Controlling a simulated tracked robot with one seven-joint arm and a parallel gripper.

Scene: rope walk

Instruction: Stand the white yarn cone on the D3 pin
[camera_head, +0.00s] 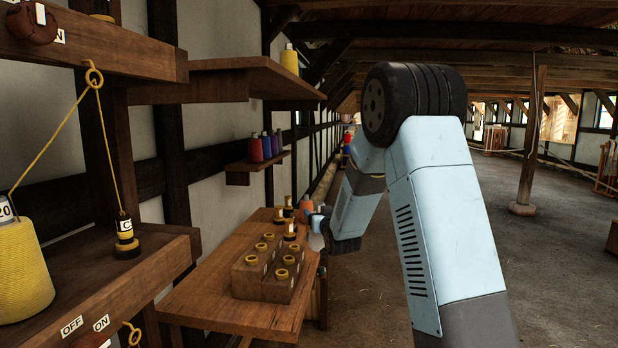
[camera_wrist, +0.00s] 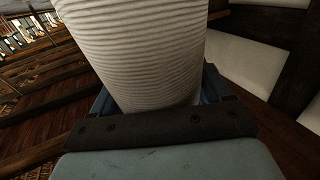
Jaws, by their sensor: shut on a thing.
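The white yarn cone (camera_wrist: 135,45) fills the middle of the wrist view, its ribbed windings close to the camera. My gripper (camera_wrist: 158,92) is shut on it, with blue finger parts at either side of the cone. The cone's ends are out of frame or hidden behind the gripper. In the head view my arm reaches over the right side of a wooden bench (camera_head: 215,300), and a small pale patch (camera_head: 317,223) by its end may be the cone. I cannot read a D3 label, so I cannot tell which pin it is.
A wooden block (camera_head: 262,289) with several brass-ringed posts stands on the bench. A yellow cone (camera_head: 22,270) and a pin labelled C (camera_head: 126,238) are on the left shelf. Red and blue cones (camera_head: 266,147) stand on a small wall shelf. Open floor lies to the right.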

